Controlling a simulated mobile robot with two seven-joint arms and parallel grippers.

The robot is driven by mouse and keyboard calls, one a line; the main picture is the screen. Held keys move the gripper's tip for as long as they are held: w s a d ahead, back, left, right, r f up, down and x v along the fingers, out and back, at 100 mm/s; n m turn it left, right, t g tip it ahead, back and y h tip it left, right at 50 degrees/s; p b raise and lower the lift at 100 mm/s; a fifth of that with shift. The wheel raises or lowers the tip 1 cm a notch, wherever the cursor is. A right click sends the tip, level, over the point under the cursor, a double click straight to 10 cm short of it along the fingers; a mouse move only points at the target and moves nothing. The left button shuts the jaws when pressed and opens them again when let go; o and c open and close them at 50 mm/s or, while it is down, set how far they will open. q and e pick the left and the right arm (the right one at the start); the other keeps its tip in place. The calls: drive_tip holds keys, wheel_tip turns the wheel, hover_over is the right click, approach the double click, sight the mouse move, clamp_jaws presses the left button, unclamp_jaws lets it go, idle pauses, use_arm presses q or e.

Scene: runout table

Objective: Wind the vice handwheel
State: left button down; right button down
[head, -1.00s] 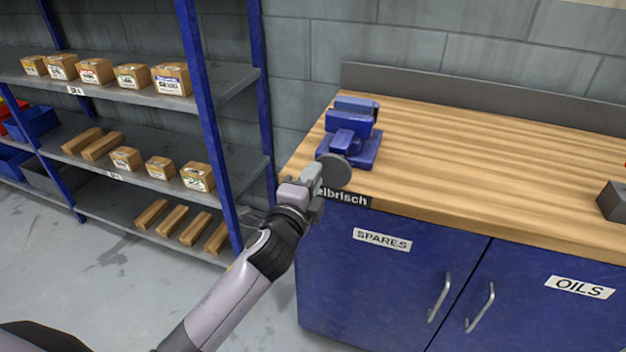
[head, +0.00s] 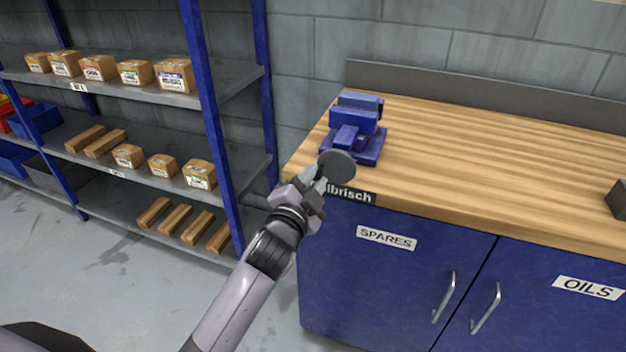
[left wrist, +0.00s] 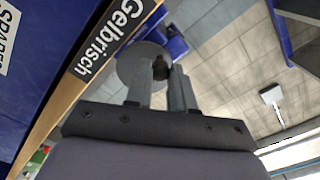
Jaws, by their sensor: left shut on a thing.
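The blue vice (head: 356,128) stands on the left end of the wooden workbench. Its round grey handwheel (head: 337,166) faces the front, over the bench edge. My left gripper (head: 318,182) is at the handwheel's front. In the left wrist view the handwheel (left wrist: 134,66) is a grey disc with a dark knob (left wrist: 160,68) standing out from it. The two fingers of my left gripper (left wrist: 160,88) are either side of the knob and shut on it. Part of the vice (left wrist: 175,42) shows behind the disc. My right gripper is not in view.
The workbench top (head: 480,160) is mostly clear, with a dark block (head: 618,199) at the right edge. Blue cupboard doors are below. A blue-framed shelf rack (head: 212,110) with boxes stands left of the bench, near my left arm.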

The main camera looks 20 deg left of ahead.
use_arm(q)
drive_tip(key=n, duration=0.1)
drive_tip(key=f+n, duration=0.1)
drive_tip(key=n, duration=0.1)
drive_tip(key=shift+d, duration=0.2)
drive_tip(key=shift+n, duration=0.3)
